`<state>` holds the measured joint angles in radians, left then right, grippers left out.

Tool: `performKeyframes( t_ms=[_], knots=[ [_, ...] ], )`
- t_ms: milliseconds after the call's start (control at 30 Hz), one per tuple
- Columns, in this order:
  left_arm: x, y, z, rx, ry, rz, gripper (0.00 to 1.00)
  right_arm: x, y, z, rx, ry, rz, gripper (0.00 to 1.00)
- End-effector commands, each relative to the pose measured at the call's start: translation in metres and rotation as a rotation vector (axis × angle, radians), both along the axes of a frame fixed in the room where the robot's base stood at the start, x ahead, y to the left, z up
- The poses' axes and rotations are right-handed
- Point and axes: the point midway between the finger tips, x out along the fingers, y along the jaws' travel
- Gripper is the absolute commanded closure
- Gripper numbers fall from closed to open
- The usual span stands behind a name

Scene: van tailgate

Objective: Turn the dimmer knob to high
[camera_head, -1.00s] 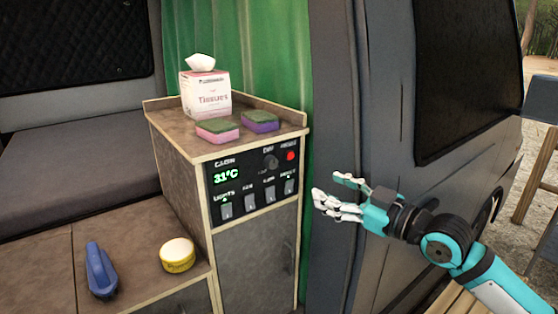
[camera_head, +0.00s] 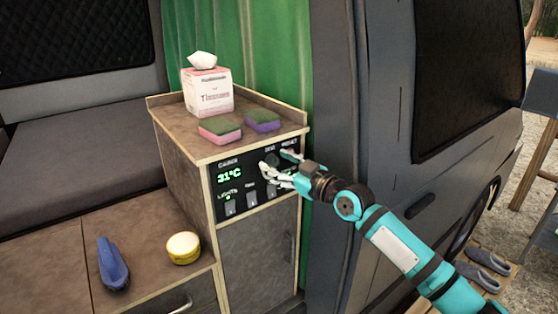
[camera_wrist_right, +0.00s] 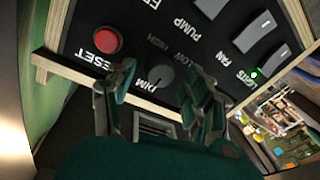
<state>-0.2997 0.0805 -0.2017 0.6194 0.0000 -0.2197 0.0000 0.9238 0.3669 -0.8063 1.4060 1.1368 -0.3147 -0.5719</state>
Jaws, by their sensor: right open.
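The dark round dimmer knob (camera_wrist_right: 159,79) is on the black control panel (camera_head: 228,196), by its DIM, LOW and HIGH labels. In the head view the knob (camera_head: 271,158) is partly behind my fingers. My right gripper (camera_head: 277,163) is at the panel's upper right, fingers toward it. In the wrist view my right gripper (camera_wrist_right: 160,88) is open, with one finger on each side of the knob. I cannot tell whether the fingers touch it or where its pointer is set. My left gripper is not in view.
The red reset button (camera_wrist_right: 108,40) is close beside one finger. Switches (camera_wrist_right: 253,32) line the panel's lower part. A tissue box (camera_head: 208,93) and two sponges (camera_head: 220,130) stand on the cabinet top.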

Motion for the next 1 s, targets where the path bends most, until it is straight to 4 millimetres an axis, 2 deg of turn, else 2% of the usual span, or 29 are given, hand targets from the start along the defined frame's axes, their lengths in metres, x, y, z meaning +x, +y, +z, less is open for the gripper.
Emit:
performKeyframes(
  t_ms=[233, 633, 1000],
  knots=[
    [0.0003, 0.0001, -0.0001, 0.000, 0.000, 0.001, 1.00, 0.0004, 0.0003, 0.0000, 0.001, -0.001, 0.000, 0.48],
    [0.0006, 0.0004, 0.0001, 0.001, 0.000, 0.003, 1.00, 0.0004, -0.0001, 0.0001, 0.001, 0.000, -0.001, 1.00],
    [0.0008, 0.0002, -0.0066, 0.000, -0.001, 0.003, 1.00, 0.0005, -0.0003, -0.0014, 0.051, 0.034, -0.001, 1.00]
  ],
)
